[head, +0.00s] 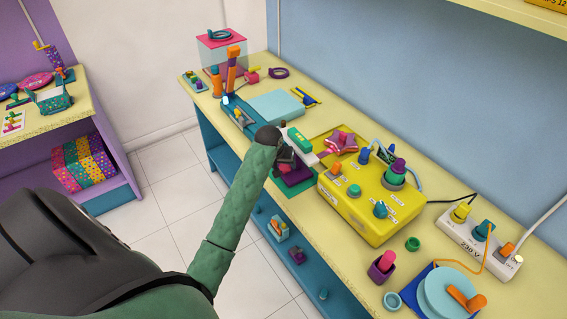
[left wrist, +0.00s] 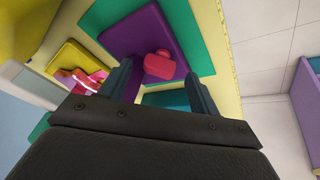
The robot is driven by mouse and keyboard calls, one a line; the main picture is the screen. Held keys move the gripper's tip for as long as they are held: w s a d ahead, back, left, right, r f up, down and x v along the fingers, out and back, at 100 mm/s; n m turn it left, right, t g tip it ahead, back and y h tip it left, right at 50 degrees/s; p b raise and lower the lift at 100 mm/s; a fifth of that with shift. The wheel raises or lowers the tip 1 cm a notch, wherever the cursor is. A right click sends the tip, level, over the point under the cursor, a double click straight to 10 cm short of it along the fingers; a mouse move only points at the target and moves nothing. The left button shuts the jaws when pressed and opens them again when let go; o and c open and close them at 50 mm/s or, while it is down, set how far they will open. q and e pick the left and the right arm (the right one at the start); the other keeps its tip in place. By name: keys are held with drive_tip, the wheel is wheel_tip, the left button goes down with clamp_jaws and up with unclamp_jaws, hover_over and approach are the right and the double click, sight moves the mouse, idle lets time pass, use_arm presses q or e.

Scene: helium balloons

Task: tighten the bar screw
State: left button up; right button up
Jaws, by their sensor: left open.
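My left gripper (head: 287,158) reaches over the bench to the small station left of the yellow box. Its two fingers, in the left wrist view (left wrist: 158,78), are apart with nothing clamped. A red knob (left wrist: 158,65), possibly the bar screw, shows just beyond and between the fingertips. Whether a finger touches it I cannot tell. The knob sits on a purple block (left wrist: 135,32), which lies on a green mat (left wrist: 192,25). In the head view the purple block (head: 297,179) shows below the gripper, which hides most of the knob there. My right gripper is not in view.
The yellow box (head: 352,208) with knobs stands close to the right. A pink star-shaped thing (head: 342,140) lies behind the gripper. A blue strip with upright orange parts (head: 232,65) stands to the left. A power strip (head: 478,243) and cables are farther right.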

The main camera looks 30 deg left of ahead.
use_arm(q)
drive_tip(key=shift+x, duration=1.05)
drive_tip(key=c, duration=1)
drive_tip(key=shift+o, duration=0.2)
